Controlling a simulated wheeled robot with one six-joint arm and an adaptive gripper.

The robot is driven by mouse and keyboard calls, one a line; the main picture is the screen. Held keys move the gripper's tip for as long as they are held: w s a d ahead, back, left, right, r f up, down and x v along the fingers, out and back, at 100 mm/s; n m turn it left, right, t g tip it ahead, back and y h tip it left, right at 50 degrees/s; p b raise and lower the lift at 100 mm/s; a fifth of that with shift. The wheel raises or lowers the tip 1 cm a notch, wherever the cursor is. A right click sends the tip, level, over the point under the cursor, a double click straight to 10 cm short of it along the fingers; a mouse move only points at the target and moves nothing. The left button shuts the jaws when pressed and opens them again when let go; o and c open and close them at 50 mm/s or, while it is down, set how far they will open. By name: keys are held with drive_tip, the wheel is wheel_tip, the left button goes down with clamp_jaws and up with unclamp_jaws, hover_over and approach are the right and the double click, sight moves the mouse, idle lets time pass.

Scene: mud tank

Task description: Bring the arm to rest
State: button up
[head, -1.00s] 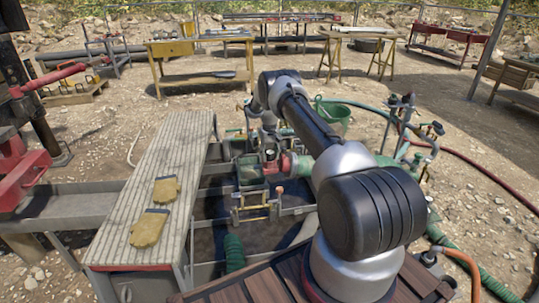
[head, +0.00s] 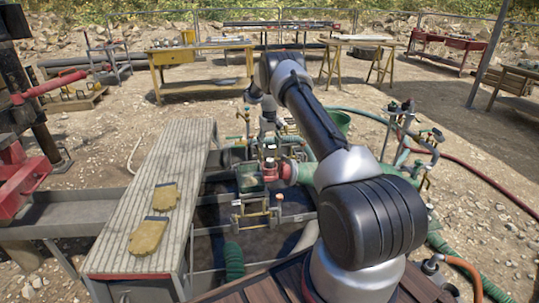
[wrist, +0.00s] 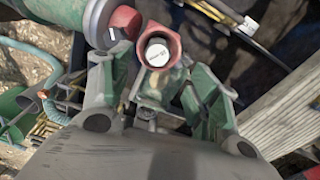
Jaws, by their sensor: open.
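My arm (head: 312,115) reaches out over the mud tank (head: 215,212), with its elbow raised and its wrist bent down. My gripper (wrist: 158,75) is open in the wrist view, with its two green-and-grey fingers spread and nothing held between them. A red fitting with a white round cap (wrist: 157,53) shows beyond the gap between the fingertips, apart from them as far as I can tell. In the head view the fingers are small and hard to make out among the pipework.
A slatted walkway (head: 160,190) with two yellow gloves (head: 150,235) runs left of the tank. A red-and-green pump assembly (head: 275,172) stands below my arm. A yellow workbench (head: 200,65) stands behind.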

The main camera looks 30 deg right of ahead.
drive_tip(key=shift+r, duration=0.95)
drive_tip(key=shift+s+f, duration=0.1)
drive_tip(key=shift+f, duration=0.05)
drive_tip(key=s+a+f+g, duration=0.1)
drive_tip(key=s+f+g, duration=0.15)
drive_tip(key=s, duration=0.35)
drive_tip(key=s+a+r, duration=0.3)
drive_tip(key=s+r, duration=0.7)
drive_tip(key=r, duration=0.1)
drive_tip(key=s+a+r, duration=0.4)
drive_tip(key=s+r, duration=0.7)
drive_tip(key=s+a+r+t, duration=0.1)
drive_tip(key=s+r, duration=0.3)
drive_tip(key=s, duration=0.4)
drive_tip(key=s+a+r+n+t, duration=0.1)
drive_tip(key=s+a+r+t, duration=0.1)
drive_tip(key=s+r, duration=0.3)
drive_tip(key=s+a+r+t, duration=0.2)
drive_tip(key=s+r+t, duration=0.2)
drive_tip(key=s, duration=0.8)
drive_tip(key=shift+a+r, duration=0.15)
drive_tip(key=shift+r, duration=0.6)
